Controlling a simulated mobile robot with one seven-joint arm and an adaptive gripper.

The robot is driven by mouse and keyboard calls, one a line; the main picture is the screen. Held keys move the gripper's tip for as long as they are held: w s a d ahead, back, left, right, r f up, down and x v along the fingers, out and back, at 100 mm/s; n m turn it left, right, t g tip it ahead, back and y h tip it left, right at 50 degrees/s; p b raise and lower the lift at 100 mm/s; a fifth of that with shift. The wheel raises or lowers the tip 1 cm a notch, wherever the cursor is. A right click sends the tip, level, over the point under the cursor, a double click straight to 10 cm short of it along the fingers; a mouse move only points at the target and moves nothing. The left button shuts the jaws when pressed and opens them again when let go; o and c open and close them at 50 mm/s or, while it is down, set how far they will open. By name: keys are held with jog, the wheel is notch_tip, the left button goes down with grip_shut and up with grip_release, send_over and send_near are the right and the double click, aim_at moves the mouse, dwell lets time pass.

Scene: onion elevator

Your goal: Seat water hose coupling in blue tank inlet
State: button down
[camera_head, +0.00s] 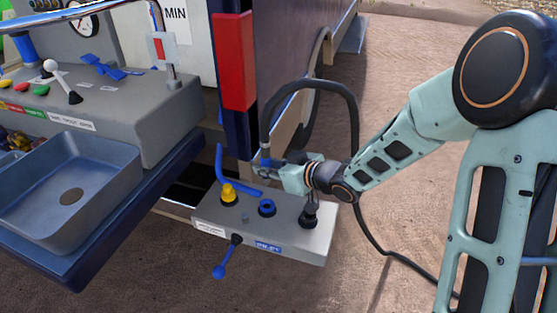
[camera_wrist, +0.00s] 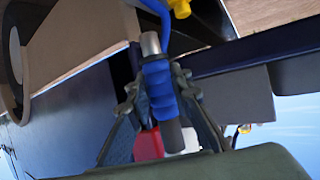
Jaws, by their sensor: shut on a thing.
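My gripper (camera_head: 268,171) is shut on the hose coupling (camera_wrist: 159,88), a blue ribbed sleeve with a bare metal tip. The fingers (camera_wrist: 155,84) close on both sides of the sleeve in the wrist view. A dark hose (camera_head: 318,85) rises from the gripper, loops over and passes behind my arm. The tank inlet (camera_head: 267,207) is a blue ring with a dark hole on top of the grey box, above a blue label (camera_head: 268,247). My gripper is above and just behind it, and the coupling is apart from it. The coupling's lower end is hard to make out in the head view.
A yellow fitting with a blue bent pipe (camera_head: 229,193) stands left of the inlet. A black fitting (camera_head: 310,214) stands at right. A blue-tipped lever (camera_head: 219,271) sticks out in front. A red post (camera_head: 234,62) rises behind, and a sink (camera_head: 112,205) is at left.

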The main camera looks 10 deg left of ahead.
aim_at(269, 183)
jog(key=shift+a+f+b, duration=0.1)
jog(key=shift+f+b, duration=3.25)
jog(key=shift+f, duration=0.3)
jog(key=shift+f, duration=0.2)
jog(key=shift+f+b, duration=0.4)
jog(key=shift+f, duration=0.1)
jog(key=shift+f, duration=0.35)
jog(key=shift+f+b, duration=0.35)
jog(key=shift+b, duration=0.1)
jog(key=shift+f, duration=0.1)
jog(key=shift+f+b, duration=0.3)
jog(key=shift+f, duration=0.1)
jog(key=shift+f, duration=0.35)
